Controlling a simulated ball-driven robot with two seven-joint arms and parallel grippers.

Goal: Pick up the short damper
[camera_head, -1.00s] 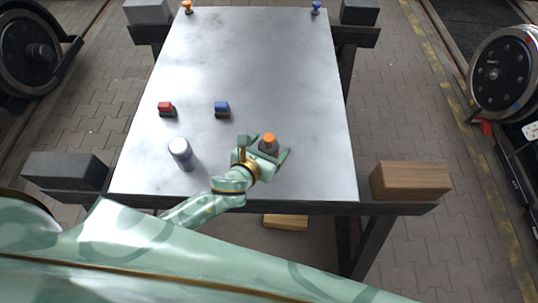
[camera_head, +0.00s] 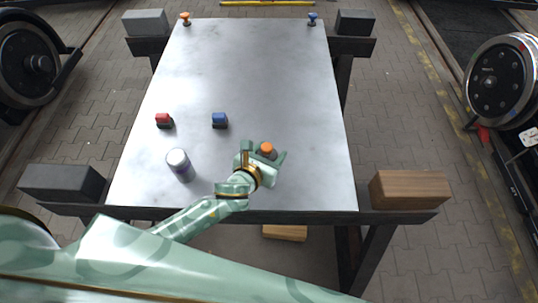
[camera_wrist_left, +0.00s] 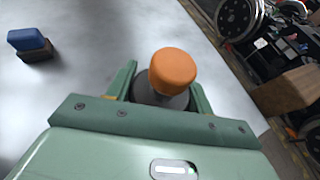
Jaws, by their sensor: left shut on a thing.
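The short damper appears to be the upright grey piece with an orange cap (camera_head: 266,148) near the front right of the metal table. In the left wrist view its orange cap (camera_wrist_left: 173,68) stands between the fingers, with its dark grey body partly hidden below. My left gripper (camera_head: 266,155), green, is shut on this body, with a finger on each side (camera_wrist_left: 162,95). I cannot tell whether the damper is clear of the tabletop. My right gripper is not in view.
A silver can (camera_head: 179,165) stands left of my left gripper. An orange peg (camera_head: 185,18) and a blue peg (camera_head: 312,18) stand at the far corners. The table's middle (camera_head: 255,70) is clear.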

